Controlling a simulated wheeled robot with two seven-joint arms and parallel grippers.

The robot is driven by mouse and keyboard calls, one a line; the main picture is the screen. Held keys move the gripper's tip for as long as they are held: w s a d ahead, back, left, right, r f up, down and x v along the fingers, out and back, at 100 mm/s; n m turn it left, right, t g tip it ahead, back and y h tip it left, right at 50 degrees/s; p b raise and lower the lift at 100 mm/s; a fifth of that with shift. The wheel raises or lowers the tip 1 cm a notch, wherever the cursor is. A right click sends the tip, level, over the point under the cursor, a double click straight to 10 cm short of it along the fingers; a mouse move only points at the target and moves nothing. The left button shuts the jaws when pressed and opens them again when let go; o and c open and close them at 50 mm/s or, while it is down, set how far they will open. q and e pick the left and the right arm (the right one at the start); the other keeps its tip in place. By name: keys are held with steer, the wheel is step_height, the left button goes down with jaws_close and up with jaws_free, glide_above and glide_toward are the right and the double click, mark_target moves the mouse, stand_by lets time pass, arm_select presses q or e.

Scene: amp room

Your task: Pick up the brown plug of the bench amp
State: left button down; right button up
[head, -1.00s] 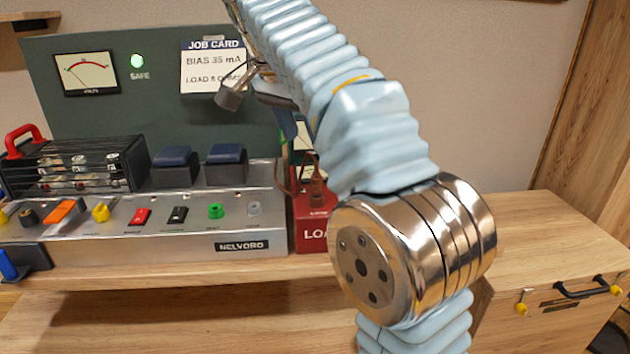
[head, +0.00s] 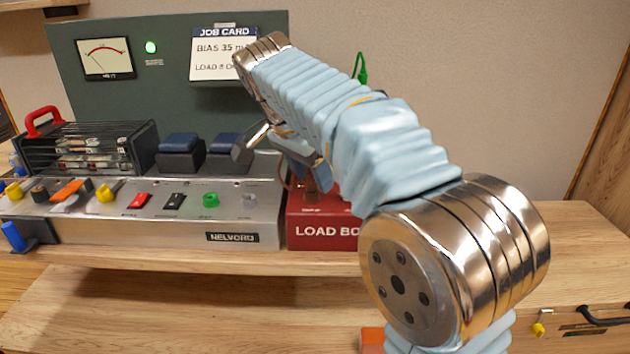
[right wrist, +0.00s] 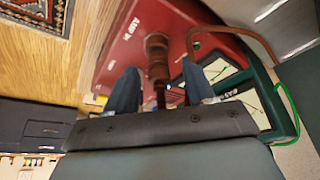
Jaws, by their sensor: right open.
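The brown plug (right wrist: 157,58) stands in the red load box (right wrist: 125,42), by its "AMP IN" lettering, in the right wrist view. A brown cable curves beside it. My right gripper (right wrist: 160,72) is open, with one blue finger on each side of the plug's stem; I cannot tell if they touch it. In the head view my right gripper (head: 318,175) is low over the load box (head: 318,236), and the plug is hidden behind it. The silver bench amp (head: 150,232), marked NELVORO, stands left of the load box. My left gripper is not in view.
A panel with a meter (head: 104,58), a lit green lamp (head: 151,47) and a job card (head: 218,70) stands behind the amp. Green-framed meters (right wrist: 245,105) and a green cable are close to the right gripper.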

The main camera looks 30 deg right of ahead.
jaws_close()
steer(key=shift+r, duration=0.1)
